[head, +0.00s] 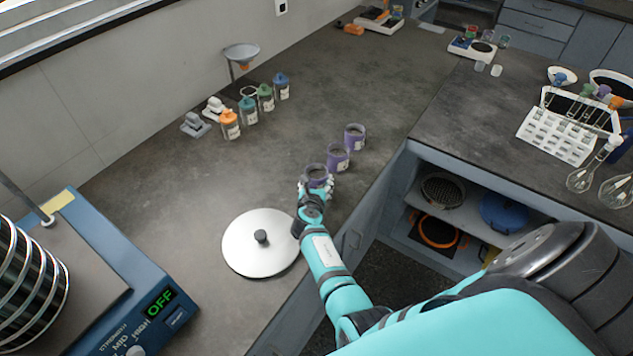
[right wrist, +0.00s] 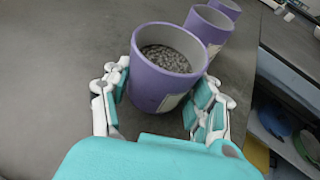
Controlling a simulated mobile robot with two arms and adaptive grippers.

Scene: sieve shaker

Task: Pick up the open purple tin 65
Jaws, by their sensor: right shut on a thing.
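Several open purple tins stand in a row on the dark counter. The nearest tin (head: 317,172) is between the fingers of my right gripper (head: 315,187), which is shut on it. In the right wrist view this tin (right wrist: 160,88) is upright, open at the top and holds grey granules. The fingers of my right gripper (right wrist: 160,105) touch it on both sides. A middle tin (head: 338,157) and a far tin (head: 355,137) stand behind it. I cannot read the number on any label. My left gripper is not in view.
A round white lid (head: 262,243) with a dark knob lies left of my right arm. A blue sieve shaker (head: 135,310) showing OFF stands at lower left. Capped jars (head: 248,110) stand near the wall. The counter's middle is clear.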

